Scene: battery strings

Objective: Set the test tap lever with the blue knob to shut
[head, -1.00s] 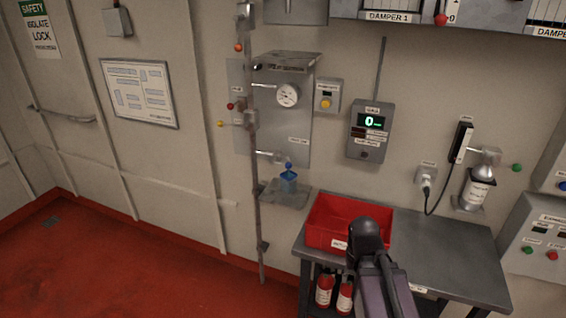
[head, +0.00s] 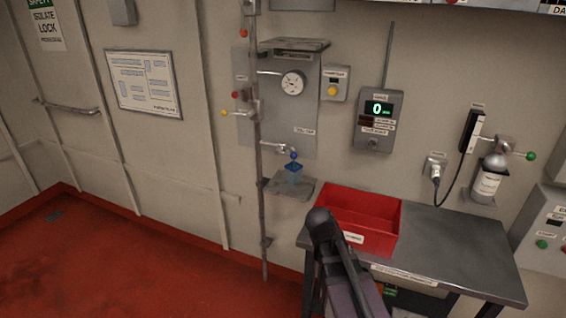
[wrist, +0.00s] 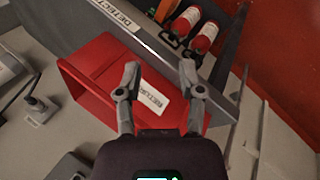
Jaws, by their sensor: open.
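The blue knob (head: 294,155) of the test tap lever sits at the end of a short pipe low on the grey wall panel (head: 300,135) in the head view. A blue cup-like shape (head: 292,174) shows just below it, above a small grey shelf (head: 290,189). The lever's exact angle is too small to tell. My gripper (wrist: 158,78) is open and empty in the wrist view, with the red bin beyond its fingers. In the head view my arm is low and right of the tap, in front of the bin; the fingers do not show there clearly.
A red bin (head: 384,240) stands on a grey bench (head: 460,250) right of the tap. A vertical pipe (head: 261,220) with red, orange and yellow knobs runs left of the panel. Red bottles (wrist: 204,38) show under the bench edge. The red floor at left is clear.

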